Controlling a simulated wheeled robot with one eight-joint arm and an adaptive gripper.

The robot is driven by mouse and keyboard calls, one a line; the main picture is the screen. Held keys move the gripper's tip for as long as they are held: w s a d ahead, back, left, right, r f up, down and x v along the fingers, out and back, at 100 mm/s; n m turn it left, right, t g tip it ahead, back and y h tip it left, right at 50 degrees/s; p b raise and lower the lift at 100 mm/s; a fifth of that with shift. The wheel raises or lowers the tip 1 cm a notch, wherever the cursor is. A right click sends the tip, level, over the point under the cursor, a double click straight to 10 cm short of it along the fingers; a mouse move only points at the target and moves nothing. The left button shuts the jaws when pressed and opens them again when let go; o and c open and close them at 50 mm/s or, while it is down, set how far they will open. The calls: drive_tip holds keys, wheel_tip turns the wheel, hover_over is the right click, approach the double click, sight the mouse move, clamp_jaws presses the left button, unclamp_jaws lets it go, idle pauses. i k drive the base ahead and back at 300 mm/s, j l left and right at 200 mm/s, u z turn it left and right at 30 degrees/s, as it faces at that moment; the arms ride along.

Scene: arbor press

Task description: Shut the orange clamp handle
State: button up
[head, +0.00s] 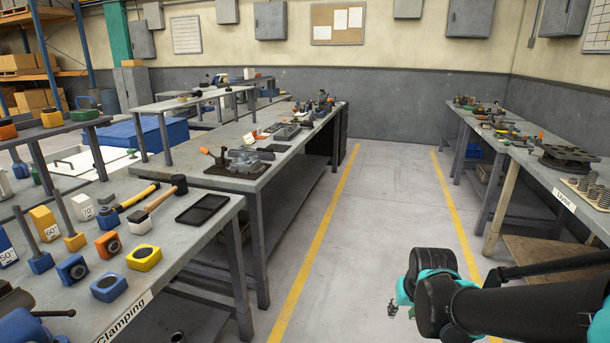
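A small orange handle tip (205,150) shows at the left end of a clamp fixture (243,160) on the middle bench. It slants up and away from the fixture. From this distance I cannot be sure how far the clamp is open. My gripper (392,309) is at the lower right, over the aisle floor and well away from the fixture. It appears small beside my dark wrist, and I see nothing held in it. Its finger opening is too small to judge.
The near-left bench labelled Clamping (160,275) holds coloured blocks, two mallets and a black tray (202,209). A right bench (530,165) carries tools, including another small orange item (541,135). The aisle (350,225) between yellow lines is clear.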

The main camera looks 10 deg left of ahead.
sight(205, 151)
drive_tip(key=i+l+u, duration=0.25)
drive_tip(key=i+u, duration=0.15)
drive_tip(key=i+l+u, duration=1.1)
drive_tip(key=l, duration=0.25)
drive_tip(key=l+u, duration=0.15)
drive_tip(key=l, duration=0.25)
